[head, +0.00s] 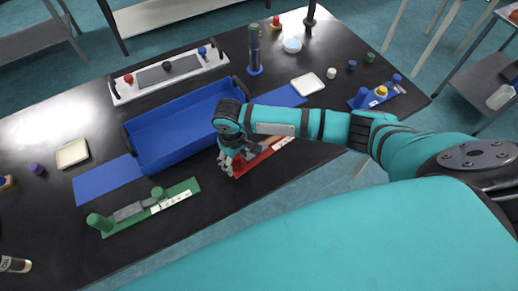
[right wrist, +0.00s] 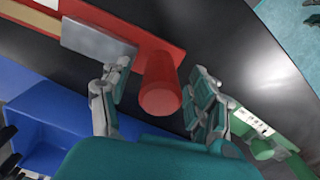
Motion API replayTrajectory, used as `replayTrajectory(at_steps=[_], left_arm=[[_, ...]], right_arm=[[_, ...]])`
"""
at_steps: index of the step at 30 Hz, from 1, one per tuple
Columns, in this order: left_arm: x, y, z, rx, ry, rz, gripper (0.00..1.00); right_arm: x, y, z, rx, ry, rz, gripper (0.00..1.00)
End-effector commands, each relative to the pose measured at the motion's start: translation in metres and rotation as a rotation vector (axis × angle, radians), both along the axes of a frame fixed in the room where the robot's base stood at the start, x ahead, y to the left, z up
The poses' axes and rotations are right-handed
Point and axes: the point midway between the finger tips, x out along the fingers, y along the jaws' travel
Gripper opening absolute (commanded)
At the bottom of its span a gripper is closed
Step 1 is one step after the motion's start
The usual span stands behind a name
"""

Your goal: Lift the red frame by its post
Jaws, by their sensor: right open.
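The red frame (head: 263,155) lies on the black table beside the blue tray in the head view, partly hidden by my right gripper and forearm. In the right wrist view its flat red base (right wrist: 110,18) carries a grey block (right wrist: 95,38), and its round red post (right wrist: 160,90) stands up toward the camera. My right gripper (head: 229,163) is at the post end of the frame. In the right wrist view the open fingers (right wrist: 160,75) are on either side of the post, with gaps visible. My left gripper is not in view.
The blue tray (head: 142,172) lies just left of the frame. A green frame (head: 180,194) with posts lies at the front left. A white frame (head: 118,99) with knobs and a blue post stand (head: 254,70) are behind. The table's front edge is close to the red frame.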

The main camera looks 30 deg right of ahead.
Motion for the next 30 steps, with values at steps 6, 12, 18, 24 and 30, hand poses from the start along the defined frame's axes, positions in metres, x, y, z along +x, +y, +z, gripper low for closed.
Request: replayTrajectory(at_steps=[6,12,18,24,30], left_arm=[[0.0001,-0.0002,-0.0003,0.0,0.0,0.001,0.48],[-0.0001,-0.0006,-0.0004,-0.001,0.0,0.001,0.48],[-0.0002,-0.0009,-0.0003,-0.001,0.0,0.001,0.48],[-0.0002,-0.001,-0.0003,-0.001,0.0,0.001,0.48],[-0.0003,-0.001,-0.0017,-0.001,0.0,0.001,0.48]], right_arm=[[-0.0002,0.0002,0.0,0.0,0.0,0.0,0.52],[-0.0001,0.0001,0.0002,0.0,0.0,0.0,0.26],[0.0,0.0,0.0004,0.0,0.0,0.0,0.0],[0.0004,-0.0001,0.0009,-0.001,-0.001,0.0,0.0],[0.0006,0.0,0.0037,-0.001,-0.001,0.0,0.0]])
